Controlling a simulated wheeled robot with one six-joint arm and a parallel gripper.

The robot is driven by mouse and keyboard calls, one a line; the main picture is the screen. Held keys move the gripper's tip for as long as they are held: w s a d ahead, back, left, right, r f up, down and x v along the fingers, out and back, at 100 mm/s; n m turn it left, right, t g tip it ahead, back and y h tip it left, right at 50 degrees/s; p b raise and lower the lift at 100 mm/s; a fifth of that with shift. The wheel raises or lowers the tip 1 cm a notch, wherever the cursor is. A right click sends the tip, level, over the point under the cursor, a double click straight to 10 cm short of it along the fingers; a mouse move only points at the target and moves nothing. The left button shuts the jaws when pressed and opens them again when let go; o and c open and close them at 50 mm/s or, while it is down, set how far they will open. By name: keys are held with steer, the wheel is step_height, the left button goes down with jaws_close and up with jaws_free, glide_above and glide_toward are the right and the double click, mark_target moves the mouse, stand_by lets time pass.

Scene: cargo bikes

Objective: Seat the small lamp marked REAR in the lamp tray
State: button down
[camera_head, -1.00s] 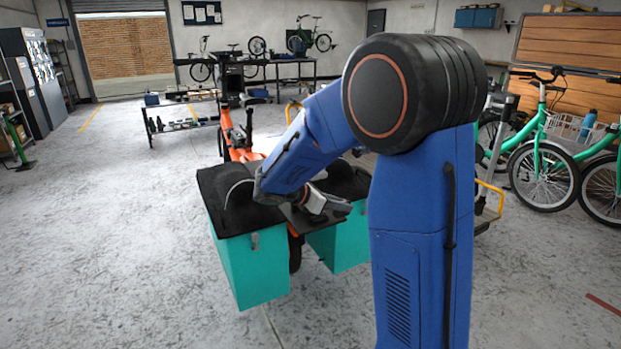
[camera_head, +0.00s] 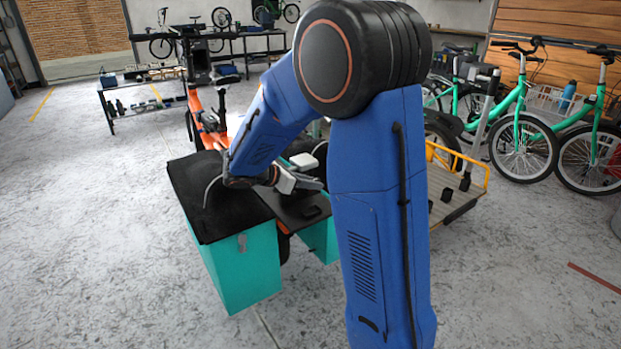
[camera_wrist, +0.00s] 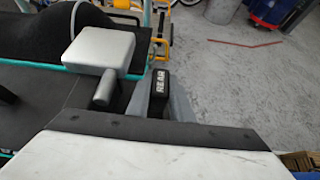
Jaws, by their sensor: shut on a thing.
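My gripper (camera_head: 310,184) is above the dark rear deck (camera_head: 290,214) of the orange cargo bike, between its two teal boxes. In the wrist view my gripper (camera_wrist: 158,92) is shut on a small black lamp (camera_wrist: 160,82), with the white word REAR facing the camera. The lamp sits between the grey fingers, its top end showing. It is hard to make out in the head view. I cannot pick out the lamp tray with certainty; a small dark item (camera_head: 312,211) lies on the deck below my gripper.
A grey box on a short stem (camera_wrist: 103,50) is close left of the fingers. The left teal box (camera_head: 238,268) has a black lid with a pale cable. A yellow-railed cargo platform (camera_head: 455,207) and green bikes (camera_head: 520,140) stand to the right. The floor at left is open.

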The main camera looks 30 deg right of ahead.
mark_target(306, 192)
steer(key=shift+f, duration=1.9)
steer(key=shift+a+r, duration=0.1)
steer(key=shift+a, duration=0.15)
steer(key=shift+f, duration=1.85)
steer(key=c, duration=1.5)
jaws_free()
steer(key=v, duration=1.7)
steer(key=shift+s+a+r, duration=0.1)
steer(key=shift+a, duration=0.1)
